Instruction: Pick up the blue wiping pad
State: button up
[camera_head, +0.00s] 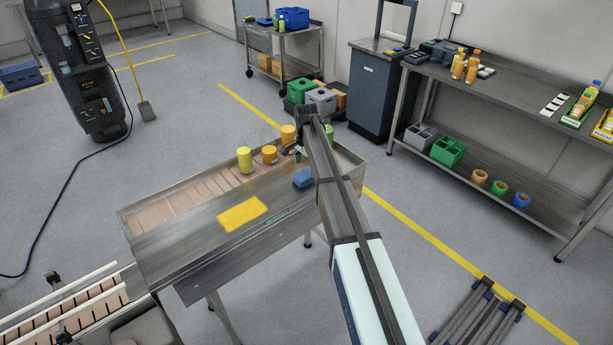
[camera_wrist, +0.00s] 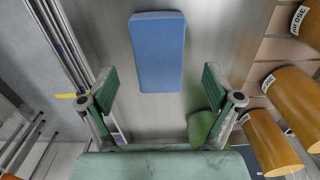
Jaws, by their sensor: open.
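The blue wiping pad (camera_head: 303,178) lies on the bare metal strip of the table (camera_head: 180,246), near its right end. In the wrist view the pad (camera_wrist: 157,52) is a plain blue block, lengthwise up and down, at the upper middle. My gripper (camera_wrist: 157,85) has its two green-padded fingers spread wide, with nothing between them. The pad appears ahead of the fingertips, roughly centred between them, and apart from them. In the head view my arm partly hides the gripper (camera_head: 298,150), close to the pad.
Orange containers (camera_head: 269,154) and a yellow one (camera_head: 244,160) stand beside the strip; in the wrist view orange containers (camera_wrist: 273,143) are close to the right finger. A green cylinder (camera_wrist: 201,128) is by that finger. A yellow pad (camera_head: 242,214) lies left along the table.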

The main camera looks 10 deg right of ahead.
aim_at(307, 174)
jog(key=shift+d+f+p, duration=0.1)
jog(key=shift+f+p, duration=0.65)
jog(key=shift+f, duration=1.15)
jog(key=c, duration=1.1)
jog(key=shift+c, duration=0.2)
notch_tip(307, 174, up, 20)
jog(key=b, duration=0.5)
jog(key=shift+b, duration=0.35)
